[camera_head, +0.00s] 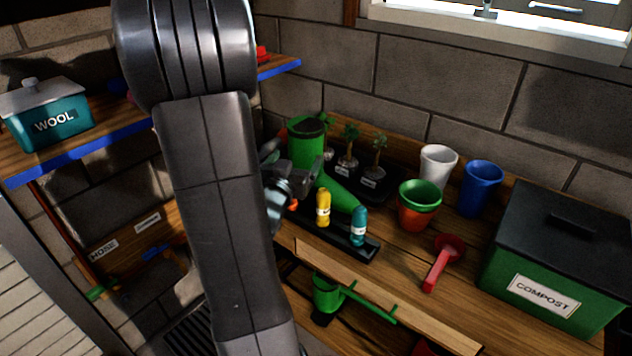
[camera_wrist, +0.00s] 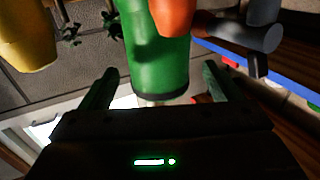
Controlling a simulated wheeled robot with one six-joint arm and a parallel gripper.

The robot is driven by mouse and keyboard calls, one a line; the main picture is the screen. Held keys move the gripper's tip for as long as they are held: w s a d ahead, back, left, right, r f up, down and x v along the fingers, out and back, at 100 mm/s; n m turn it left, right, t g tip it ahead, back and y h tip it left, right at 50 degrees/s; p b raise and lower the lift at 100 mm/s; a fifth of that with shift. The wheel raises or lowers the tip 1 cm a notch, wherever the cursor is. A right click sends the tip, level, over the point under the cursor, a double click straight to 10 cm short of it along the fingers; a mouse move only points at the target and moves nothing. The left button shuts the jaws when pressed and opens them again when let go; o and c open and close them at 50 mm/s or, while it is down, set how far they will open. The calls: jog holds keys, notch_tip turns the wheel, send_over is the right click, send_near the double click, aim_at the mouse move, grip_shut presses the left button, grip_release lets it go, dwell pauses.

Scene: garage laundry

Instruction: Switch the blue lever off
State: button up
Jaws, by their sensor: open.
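A black lever strip (camera_head: 345,245) lies along the front of the workbench. It carries a yellow lever (camera_head: 323,207) and a teal-blue lever (camera_head: 359,226), both upright. An orange-red lever (camera_head: 293,205) shows partly beside my arm. In the wrist view, which is upside down, the yellow lever (camera_wrist: 25,35) is at left and the orange lever (camera_wrist: 174,14) is at top middle. A dull grey-blue cylindrical handle (camera_wrist: 245,36) lies sideways at right; I cannot tell its exact colour. My gripper (camera_head: 300,172) is open and empty above the strip's left end, in front of the green boot.
A green boot (camera_head: 305,142) stands just behind the strip, close to my gripper. Potted seedlings (camera_head: 348,150), cups (camera_head: 437,165), a red scoop (camera_head: 442,260) and a compost bin (camera_head: 560,260) occupy the bench. My arm hides the strip's left end.

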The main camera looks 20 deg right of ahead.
jog(key=p+x, duration=0.1)
jog(key=x, duration=0.7)
jog(key=shift+w+d, duration=0.3)
jog(key=shift+d, duration=0.05)
jog(key=c, duration=1.7)
jog(key=shift+o, duration=0.2)
